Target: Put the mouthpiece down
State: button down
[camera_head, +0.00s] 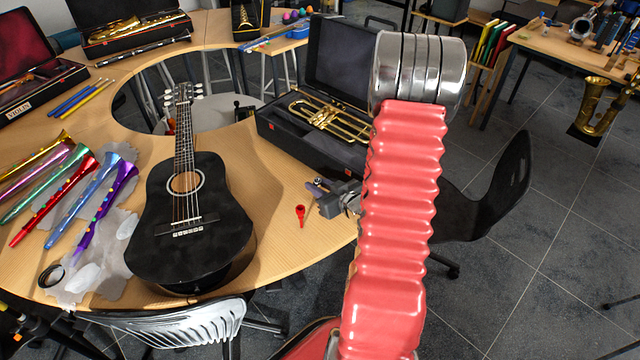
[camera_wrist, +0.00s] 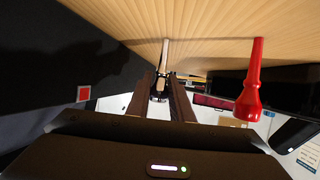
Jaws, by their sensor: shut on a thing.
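My gripper (camera_head: 325,190) is at the right edge of the wooden table, low over or at its top. In the wrist view my gripper's brown fingers (camera_wrist: 163,90) are close together around a slim mouthpiece (camera_wrist: 165,55) with a pale stem and a darker, shiny part between the fingers. Whether it touches the table is not clear. In the head view the held piece is small and partly hidden by the gripper. A separate small red mouthpiece-like piece (camera_head: 300,212) is on the table just left of the gripper; it also shows in the wrist view (camera_wrist: 250,90), right of the fingers.
A black guitar (camera_head: 190,225) lies on the table to the left. An open case with a brass trumpet (camera_head: 330,120) is behind the gripper. Coloured wind instruments (camera_head: 80,190) lie at far left. Bare wood (camera_head: 285,190) lies between guitar and case. A black chair (camera_head: 495,190) stands at right.

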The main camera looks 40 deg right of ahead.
jog(key=c, duration=1.6)
grip_release()
jog(key=shift+o, duration=0.2)
